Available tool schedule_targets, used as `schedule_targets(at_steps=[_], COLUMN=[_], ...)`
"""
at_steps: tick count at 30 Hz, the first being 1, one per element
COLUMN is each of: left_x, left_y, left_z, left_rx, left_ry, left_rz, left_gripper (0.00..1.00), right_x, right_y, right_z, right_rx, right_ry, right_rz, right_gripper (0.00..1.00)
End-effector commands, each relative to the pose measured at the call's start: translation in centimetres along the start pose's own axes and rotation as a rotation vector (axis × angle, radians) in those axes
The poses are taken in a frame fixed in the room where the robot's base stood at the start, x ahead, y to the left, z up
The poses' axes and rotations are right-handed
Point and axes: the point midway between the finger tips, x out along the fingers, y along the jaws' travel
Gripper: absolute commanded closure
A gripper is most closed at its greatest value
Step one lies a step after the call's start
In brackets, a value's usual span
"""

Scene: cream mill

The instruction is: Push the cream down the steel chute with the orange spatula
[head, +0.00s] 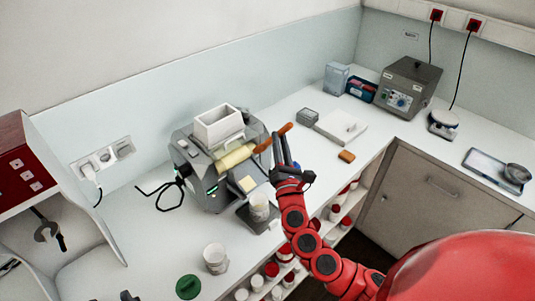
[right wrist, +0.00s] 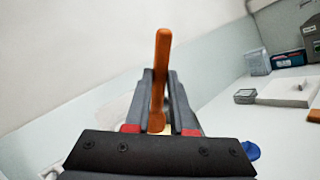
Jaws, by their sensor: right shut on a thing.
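My right gripper (head: 284,160) is shut on the orange spatula (head: 284,129), above the front right side of the grey mill (head: 208,197). The mill has a white hopper (head: 218,125) and a pale yellow roller (head: 237,157). A pale yellow patch (head: 248,184), possibly cream on the chute, shows on the mill's front. The chute's steel cannot be made out clearly. My left gripper is not in view.
A white jar (head: 215,258) and a green lid (head: 188,287) are on the counter at the front. A black cable lies left of the mill. A white slab (head: 341,127), an orange-brown block (head: 346,156) and a grey box (head: 408,84) are to the right. Shelves with jars sit below the counter edge.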

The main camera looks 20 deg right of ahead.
Motion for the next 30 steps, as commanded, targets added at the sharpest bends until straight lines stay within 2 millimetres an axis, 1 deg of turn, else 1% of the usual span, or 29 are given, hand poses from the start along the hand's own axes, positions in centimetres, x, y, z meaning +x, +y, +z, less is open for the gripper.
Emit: schedule_targets(at_steps=[4,7,12,19,25,30], left_x=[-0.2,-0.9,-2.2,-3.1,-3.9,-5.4], left_y=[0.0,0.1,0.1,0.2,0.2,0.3], left_z=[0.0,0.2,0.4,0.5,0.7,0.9], left_rx=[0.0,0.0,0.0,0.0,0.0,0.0], left_ry=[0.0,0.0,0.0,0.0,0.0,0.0], left_rz=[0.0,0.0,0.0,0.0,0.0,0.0], left_gripper=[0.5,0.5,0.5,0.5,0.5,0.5], right_x=[-0.1,-0.7,-1.7,-2.3,-2.4,-2.5], right_y=[0.0,0.3,1.4,2.6,2.4,1.8], right_z=[-0.3,-1.2,-2.5,-2.6,-3.3,-4.9], right_rx=[0.002,0.005,0.009,0.003,-0.001,0.001], right_ry=[0.002,0.009,0.011,0.0,-0.003,-0.003], right_rz=[-0.001,-0.002,-0.002,0.0,0.0,-0.001], right_gripper=[1.0,1.0,1.0,1.0,1.0,1.0])
